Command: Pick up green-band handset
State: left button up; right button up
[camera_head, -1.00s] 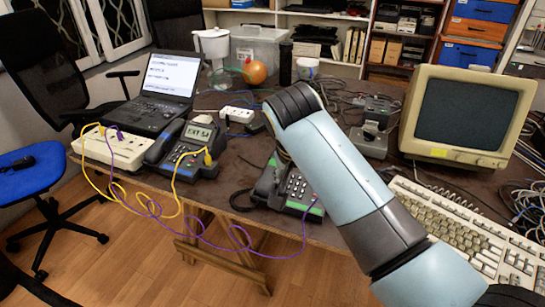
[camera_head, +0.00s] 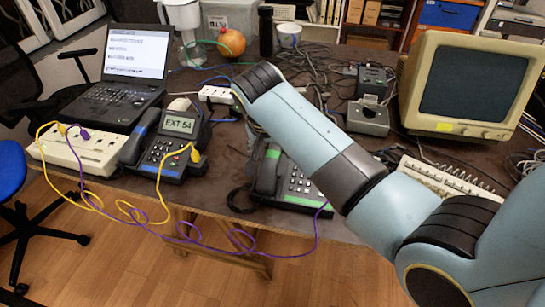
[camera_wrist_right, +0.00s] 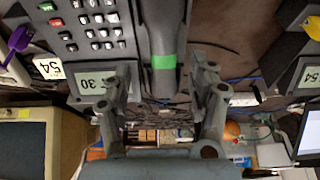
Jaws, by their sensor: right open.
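The green-band handset (camera_head: 268,170) is dark grey with a green band and lies in the cradle at the left of a desk phone (camera_head: 300,190) with a green front strip. In the right wrist view, the handset (camera_wrist_right: 163,30) points down the middle, its green band upright between the two fingers. My right gripper (camera_wrist_right: 158,85) is open, one finger on each side of the handset; I cannot tell whether they touch it. In the head view, my forearm and wrist hide most of this gripper and part of the phone. My left gripper is not in view.
A second phone (camera_head: 172,155) with a blue-band handset stands to the left, next to a white power strip (camera_head: 80,148) and a laptop (camera_head: 125,75). A beige monitor (camera_head: 468,85) and keyboard (camera_head: 450,178) are right. Yellow and purple cables hang over the table's front edge.

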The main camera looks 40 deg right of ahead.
aim_at(272, 156)
jog(key=x, duration=0.4)
jog(key=shift+w+a+f, duration=0.15)
jog(key=shift+w+f, duration=0.05)
jog(key=shift+f, duration=0.15)
jog(key=shift+w+f, duration=0.15)
jog(key=shift+f, duration=0.1)
jog(key=shift+c, duration=0.4)
jog(key=c, duration=0.5)
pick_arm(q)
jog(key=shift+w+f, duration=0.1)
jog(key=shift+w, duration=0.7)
pick_arm(e)
grip_shut()
